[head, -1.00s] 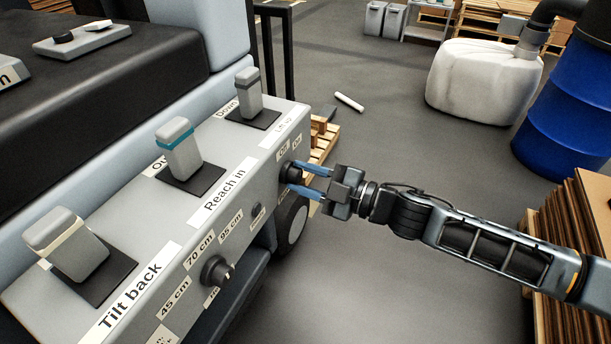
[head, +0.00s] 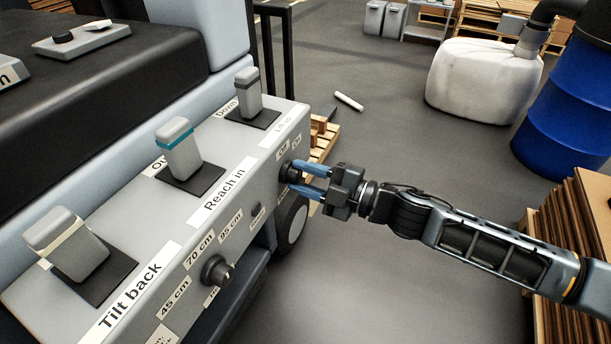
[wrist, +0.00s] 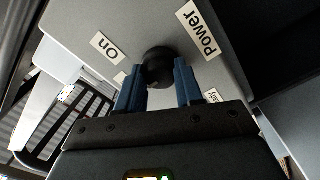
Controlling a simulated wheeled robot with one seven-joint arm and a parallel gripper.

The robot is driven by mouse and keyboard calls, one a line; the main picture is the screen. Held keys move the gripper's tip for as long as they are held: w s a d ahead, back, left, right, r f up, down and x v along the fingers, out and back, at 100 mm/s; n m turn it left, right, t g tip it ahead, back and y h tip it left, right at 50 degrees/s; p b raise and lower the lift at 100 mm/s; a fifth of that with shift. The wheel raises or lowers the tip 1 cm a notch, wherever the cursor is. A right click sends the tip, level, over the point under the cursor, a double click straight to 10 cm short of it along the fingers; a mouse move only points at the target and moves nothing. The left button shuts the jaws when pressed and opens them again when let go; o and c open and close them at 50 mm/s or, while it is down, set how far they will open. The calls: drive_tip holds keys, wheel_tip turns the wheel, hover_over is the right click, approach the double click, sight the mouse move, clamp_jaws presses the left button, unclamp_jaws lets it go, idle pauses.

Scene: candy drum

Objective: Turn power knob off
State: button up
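The power knob (head: 289,172) is a round black knob on the right end of the grey control panel's front face. Small labels sit beside it. In the wrist view, the knob (wrist: 157,66) lies between my two blue fingers, near labels reading "On" (wrist: 106,47) and "Power" (wrist: 198,29). My gripper (head: 297,178) reaches it from the right, one finger on each side, and appears shut on it. The fingers hide part of the knob, and I cannot read which way it points.
A second black knob (head: 216,271) with cm labels is lower left on the same panel. Three levers stand on top: "Tilt back" (head: 67,244), "Reach in" (head: 180,148) and a far one (head: 248,92). A pallet (head: 320,139) lies behind. The floor right of the panel is open.

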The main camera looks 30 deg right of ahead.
drive_tip(key=o, duration=0.4)
drive_tip(key=shift+a+r, duration=0.2)
drive_tip(key=shift+a, duration=0.1)
drive_tip(key=shift+f, duration=0.1)
drive_tip(key=shift+a, duration=0.1)
drive_tip(key=shift+w+f, duration=0.15)
drive_tip(key=shift+s+d, duration=0.4)
drive_tip(key=shift+d, duration=0.15)
drive_tip(key=shift+b+v, duration=0.75)
drive_tip(key=shift+v, duration=2.6)
drive_tip(key=shift+s, duration=0.1)
